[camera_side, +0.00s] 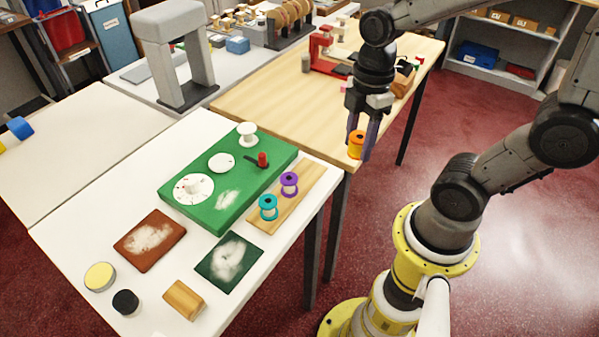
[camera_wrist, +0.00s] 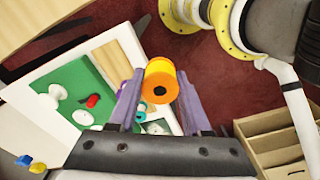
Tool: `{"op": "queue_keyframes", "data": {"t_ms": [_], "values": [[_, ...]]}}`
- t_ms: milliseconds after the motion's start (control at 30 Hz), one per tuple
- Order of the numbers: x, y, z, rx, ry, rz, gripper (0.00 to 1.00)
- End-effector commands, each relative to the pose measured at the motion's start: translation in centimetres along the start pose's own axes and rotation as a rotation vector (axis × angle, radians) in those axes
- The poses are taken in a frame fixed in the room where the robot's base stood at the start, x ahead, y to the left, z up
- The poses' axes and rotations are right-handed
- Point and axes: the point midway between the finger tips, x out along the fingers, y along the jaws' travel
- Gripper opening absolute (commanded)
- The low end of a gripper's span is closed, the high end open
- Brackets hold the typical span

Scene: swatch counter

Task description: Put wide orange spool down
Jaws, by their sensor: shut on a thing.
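The wide orange spool (camera_side: 355,143) is held between the fingers of my gripper (camera_side: 364,138), in the air by the right edge of the tables. In the wrist view the orange spool (camera_wrist: 160,83) sits between the fingertips of my gripper (camera_wrist: 158,90), its end with a dark hole facing the camera. A wooden strip (camera_side: 298,203) on the white table bears a purple spool (camera_side: 289,183) and a teal spool (camera_side: 268,207), both upright. My gripper is above and to the right of this strip in the side view.
A green board (camera_side: 222,205) with white discs and a red-handled piece (camera_side: 262,160) lies beside the strip. Brown (camera_side: 150,238) and dark green (camera_side: 230,262) dusted swatches and a wooden block (camera_side: 184,299) are in front. A grey arch (camera_side: 176,50) stands behind.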

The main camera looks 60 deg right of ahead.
Motion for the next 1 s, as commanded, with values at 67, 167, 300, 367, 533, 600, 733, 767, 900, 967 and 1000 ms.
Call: {"op": "queue_keyframes", "data": {"t_ms": [67,167,300,367,533,600,733,767,900,967,1000], "values": [[0.9,1.6,-0.7,-0.001,-0.002,-0.007,0.00],[1.9,3.6,-1.5,-0.002,-0.002,-0.006,0.00],[3.4,6.5,-2.7,-0.002,-0.002,-0.006,0.00],[4.6,7.2,-2.9,-0.001,-0.003,-0.007,0.00],[7.3,9.2,-3.7,-0.001,-0.001,-0.004,0.00],[8.0,9.8,-3.9,-0.001,-0.001,-0.004,0.00],[8.6,10.3,-4.1,-0.002,0.000,-0.002,0.00],[8.8,10.4,-4.2,-0.002,0.000,-0.002,0.00],[10.6,10.7,-4.2,-0.002,-0.001,-0.005,0.00],[11.3,10.7,-4.1,-0.003,-0.001,-0.004,0.00],[11.7,10.7,-4.1,-0.003,-0.001,-0.004,0.00]]}}
